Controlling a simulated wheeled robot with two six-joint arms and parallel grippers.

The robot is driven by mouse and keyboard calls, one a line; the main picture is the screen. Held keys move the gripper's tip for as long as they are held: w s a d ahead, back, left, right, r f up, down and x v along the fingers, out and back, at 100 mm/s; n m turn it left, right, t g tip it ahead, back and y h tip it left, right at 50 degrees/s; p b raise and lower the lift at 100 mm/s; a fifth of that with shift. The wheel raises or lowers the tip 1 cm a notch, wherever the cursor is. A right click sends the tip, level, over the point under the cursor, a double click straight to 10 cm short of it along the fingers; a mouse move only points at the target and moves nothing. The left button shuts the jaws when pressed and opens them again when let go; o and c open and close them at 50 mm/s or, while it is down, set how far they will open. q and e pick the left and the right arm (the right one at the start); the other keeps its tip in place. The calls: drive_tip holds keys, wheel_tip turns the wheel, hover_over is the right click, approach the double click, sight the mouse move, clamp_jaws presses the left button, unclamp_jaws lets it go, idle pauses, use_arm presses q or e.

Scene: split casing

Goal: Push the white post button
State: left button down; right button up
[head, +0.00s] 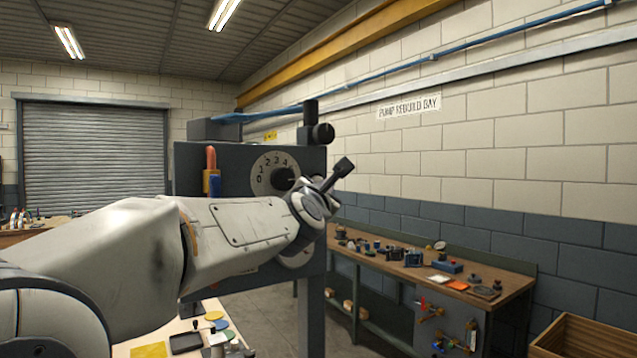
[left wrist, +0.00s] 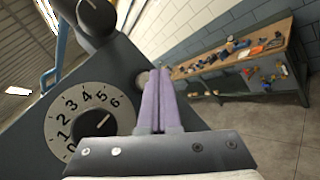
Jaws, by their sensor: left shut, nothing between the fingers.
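My left gripper (left wrist: 160,75) is shut and empty, its two purple-grey fingers side by side. The fingers point at the right edge of the dark grey panel (left wrist: 50,90). A small pale rounded stub (left wrist: 145,80), possibly the white post button, shows just left of the fingers and is partly hidden by them. I cannot tell whether they touch it. In the head view my left arm crosses in front of the panel (head: 235,158) and hides its lower middle; the fingertips cannot be made out there. My right gripper is not in view.
The panel carries a numbered dial (head: 273,172), a red-orange handle (head: 211,160) and a black knob (head: 322,133). A wooden workbench (head: 500,275) with small parts stands right of it. A wooden crate (head: 590,338) sits at the lower right. Open floor lies between.

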use_arm(q)
drive_tip(key=shift+s, duration=0.1)
drive_tip(key=s+d, duration=0.1)
drive_tip(key=s+d+p, duration=0.1)
drive_tip(key=s, duration=0.1)
drive_tip(key=s+d, duration=0.1)
drive_tip(key=shift+s+d, duration=0.25)
drive_tip(key=shift+s, duration=0.1)
idle(0.3)
